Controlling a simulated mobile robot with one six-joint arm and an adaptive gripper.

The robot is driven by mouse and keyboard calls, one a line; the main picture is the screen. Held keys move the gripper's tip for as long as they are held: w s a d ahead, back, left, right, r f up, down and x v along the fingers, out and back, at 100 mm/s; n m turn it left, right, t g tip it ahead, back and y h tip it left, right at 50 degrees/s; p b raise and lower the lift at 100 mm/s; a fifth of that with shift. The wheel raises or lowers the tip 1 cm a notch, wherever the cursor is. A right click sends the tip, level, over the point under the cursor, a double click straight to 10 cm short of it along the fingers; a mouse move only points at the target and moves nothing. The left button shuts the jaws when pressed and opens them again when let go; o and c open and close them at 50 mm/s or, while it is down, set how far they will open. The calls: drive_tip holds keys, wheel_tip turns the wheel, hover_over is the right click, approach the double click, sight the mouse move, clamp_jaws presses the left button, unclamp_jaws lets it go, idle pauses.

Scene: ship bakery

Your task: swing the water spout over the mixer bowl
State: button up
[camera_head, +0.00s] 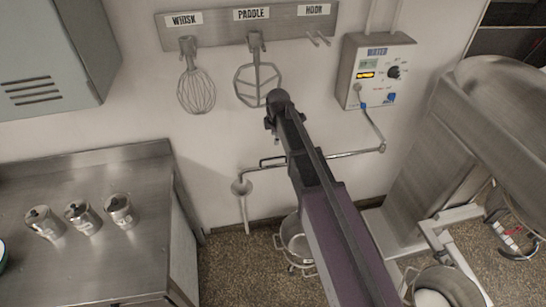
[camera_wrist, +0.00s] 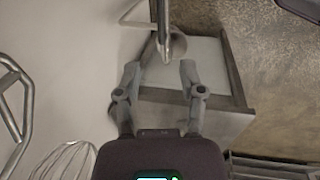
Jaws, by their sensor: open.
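The water spout (camera_head: 330,155) is a thin metal pipe along the wall, running left from an elbow at the right. A small loop handle sits on it, and its left end carries a flared outlet (camera_head: 241,187) with a pale tube or stream below. My arm crosses in front of the pipe and hides part of it. In the wrist view my gripper (camera_wrist: 160,68) is open, its fingers apart, with a metal bar (camera_wrist: 163,30) reaching between or just beyond the tips; contact is unclear. A metal bowl (camera_head: 434,298) stands under the mixer (camera_head: 425,165) at lower right.
A second bowl (camera_head: 294,243) stands on the floor, partly behind my arm. The water control box (camera_head: 374,72) is on the wall. A whisk (camera_head: 196,90) and a paddle (camera_head: 257,85) hang from a rack. A steel counter (camera_head: 85,265) with canisters stands left.

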drive_tip(key=shift+w+a+f+b, duration=0.15)
drive_tip(key=shift+w+f+b, duration=0.25)
drive_tip(key=shift+f+b, duration=1.85)
drive_tip(key=shift+w+a+f+b, duration=0.1)
drive_tip(key=shift+w+f+b, duration=0.35)
drive_tip(key=shift+f+b, duration=1.7)
drive_tip(key=shift+w+a+f+b, duration=0.15)
drive_tip(key=shift+w+f+b, duration=0.25)
drive_tip(key=shift+f+b, duration=1.85)
drive_tip(key=shift+c, duration=0.2)
clamp_jaws()
